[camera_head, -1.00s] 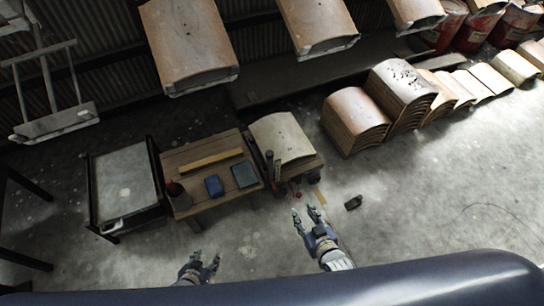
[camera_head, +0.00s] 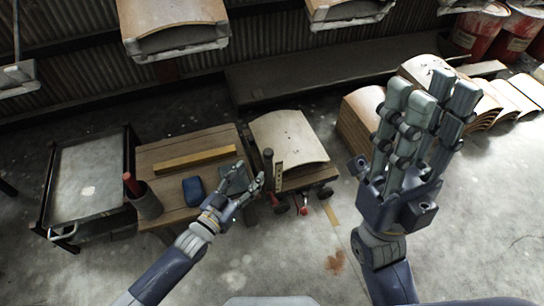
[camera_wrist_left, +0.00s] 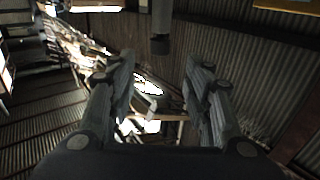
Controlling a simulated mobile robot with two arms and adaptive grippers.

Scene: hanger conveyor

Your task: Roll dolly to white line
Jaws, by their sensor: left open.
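The dolly (camera_head: 317,177) is a low wooden platform with small dark wheels, carrying a curved pale panel (camera_head: 289,137). Short upright posts (camera_head: 278,177) stand at its near left corner. My left gripper (camera_head: 250,177) is open and empty; in the head view it appears just left of the posts, over the wooden table's edge, and I cannot tell whether it touches anything. Its open fingers also show in the left wrist view (camera_wrist_left: 162,75). My right gripper (camera_head: 431,88) is raised close to the camera, open and empty, right of the dolly. I cannot make out a white line.
A wooden table (camera_head: 165,212) with a yellow bar, blue box and dark cup stands left of the dolly. A grey-topped cart (camera_head: 88,180) is further left. Stacked curved panels (camera_head: 360,115) stand to the right.

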